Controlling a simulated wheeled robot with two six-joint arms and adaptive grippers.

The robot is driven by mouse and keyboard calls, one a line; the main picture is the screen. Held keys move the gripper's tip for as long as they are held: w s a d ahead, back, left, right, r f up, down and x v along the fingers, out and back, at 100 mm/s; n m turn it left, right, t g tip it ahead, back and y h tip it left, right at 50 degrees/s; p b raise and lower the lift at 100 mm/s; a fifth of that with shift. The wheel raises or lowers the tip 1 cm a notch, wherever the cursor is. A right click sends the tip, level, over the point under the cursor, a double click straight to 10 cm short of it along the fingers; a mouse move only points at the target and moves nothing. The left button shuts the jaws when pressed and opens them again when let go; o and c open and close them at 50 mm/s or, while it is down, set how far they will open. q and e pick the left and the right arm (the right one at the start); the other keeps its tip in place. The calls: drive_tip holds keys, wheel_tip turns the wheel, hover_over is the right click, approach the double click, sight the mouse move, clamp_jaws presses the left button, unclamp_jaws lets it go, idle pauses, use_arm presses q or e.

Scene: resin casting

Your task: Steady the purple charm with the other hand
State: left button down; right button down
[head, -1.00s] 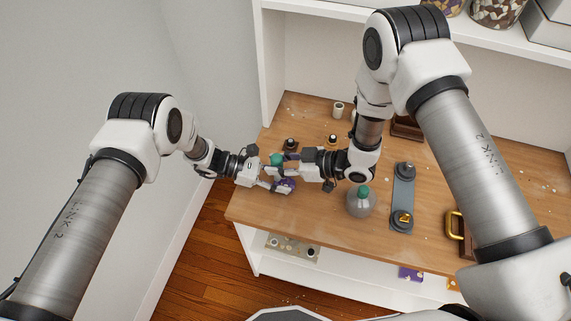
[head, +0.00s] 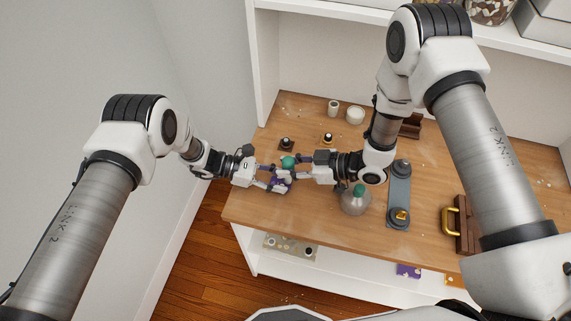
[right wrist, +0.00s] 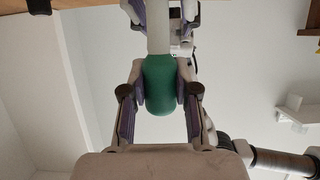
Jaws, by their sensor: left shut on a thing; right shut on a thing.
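My right gripper (head: 299,172) comes from the right and faces the left one at close range. In the right wrist view, the fingers of my right gripper (right wrist: 160,95) are closed around a rounded green piece (right wrist: 159,85) with a pale bar beyond it. The green piece also shows in the head view (head: 288,162).
A clear flask with a green stopper (head: 355,203) stands close to my right gripper. A grey plate with round knobs (head: 399,180) and a brown case (head: 466,225) lie to the right. Small dark-based pieces (head: 286,144) and a white jar (head: 355,115) stand behind.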

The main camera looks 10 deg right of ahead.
drive_tip(key=shift+f, duration=0.15)
drive_tip(key=shift+w+a+f, duration=0.1)
drive_tip(key=shift+w+a, duration=0.15)
drive_tip(key=shift+a, duration=0.4)
drive_tip(key=shift+w+a, duration=0.2)
drive_tip(key=shift+a, duration=0.45)
drive_tip(key=shift+w+a+f, duration=0.1)
drive_tip(key=shift+w+a, duration=0.15)
drive_tip(key=shift+a, duration=0.4)
drive_tip(key=shift+r, duration=0.15)
wheel_tip(320, 180, up, 8)
drive_tip(key=shift+f, duration=0.2)
drive_tip(key=shift+f, duration=3.25)
